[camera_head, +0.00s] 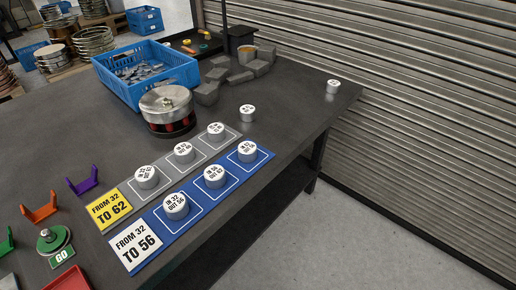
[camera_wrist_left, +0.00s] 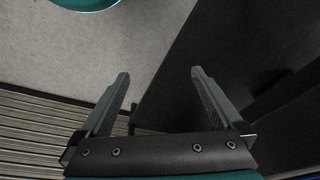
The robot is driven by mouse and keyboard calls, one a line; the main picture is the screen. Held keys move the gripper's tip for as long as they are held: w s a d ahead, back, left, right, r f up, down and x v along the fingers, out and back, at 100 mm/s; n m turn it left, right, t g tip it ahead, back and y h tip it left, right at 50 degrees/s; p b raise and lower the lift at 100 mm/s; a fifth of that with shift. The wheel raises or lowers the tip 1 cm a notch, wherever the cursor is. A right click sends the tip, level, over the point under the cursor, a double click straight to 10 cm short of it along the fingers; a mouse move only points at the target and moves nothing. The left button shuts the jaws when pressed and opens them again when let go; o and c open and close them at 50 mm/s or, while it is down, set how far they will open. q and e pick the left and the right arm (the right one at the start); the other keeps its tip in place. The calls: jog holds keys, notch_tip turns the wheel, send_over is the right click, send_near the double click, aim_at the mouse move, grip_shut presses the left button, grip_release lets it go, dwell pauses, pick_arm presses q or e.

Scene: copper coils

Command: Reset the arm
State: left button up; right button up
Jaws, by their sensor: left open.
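My left gripper (camera_wrist_left: 160,74) shows only in the left wrist view. Its two fingers are spread apart with nothing between them. Neither arm shows in the head view, and my right gripper is in no view.
A dark table (camera_head: 60,140) holds a blue mat (camera_head: 160,247) and a grey mat (camera_head: 130,192), each bearing metal cylinders. Two more cylinders (camera_head: 247,113) (camera_head: 333,87) stand apart. A blue crate (camera_head: 150,92), a round coil stack (camera_head: 168,112) and grey blocks (camera_head: 207,94) are behind.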

pick_arm(q)
jog(key=s+f, duration=0.5)
jog(key=f, duration=0.9)
jog(key=s+a+f+g, duration=0.1)
jog(key=s+a+f, duration=0.2)
jog(key=s+f, duration=0.6)
jog(key=s, duration=0.3)
jog(key=shift+s+f+g, duration=0.15)
jog(key=shift+s+g, duration=0.15)
jog(key=shift+g, duration=0.1)
